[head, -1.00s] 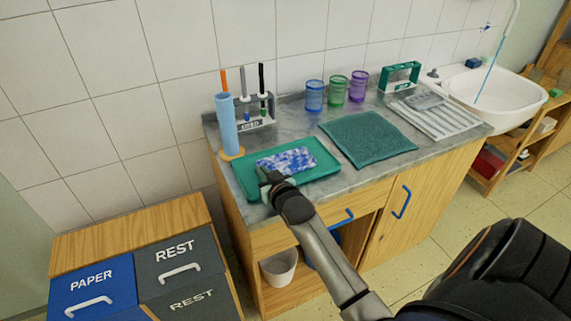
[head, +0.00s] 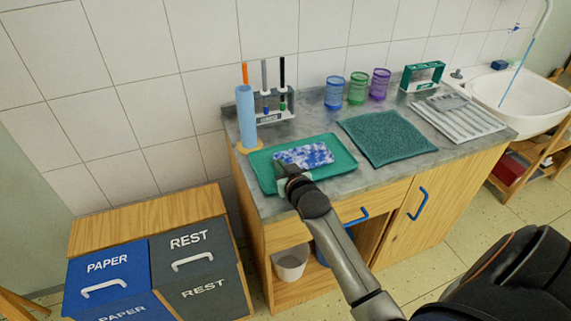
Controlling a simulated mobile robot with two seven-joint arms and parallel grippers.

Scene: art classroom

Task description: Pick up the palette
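The palette seems to be the flat white board with blue paint blotches (head: 306,154). It lies in a shallow green tray (head: 262,170) on the grey counter.
A blue cylinder (head: 246,118) and a brush rack (head: 274,116) stand behind the tray. A green mat (head: 386,138) lies to its right, with three coloured cups (head: 357,88) behind. A ribbed grey tray (head: 458,118) and a white sink (head: 530,100) are farther right. Labelled bins (head: 190,240) stand lower left.

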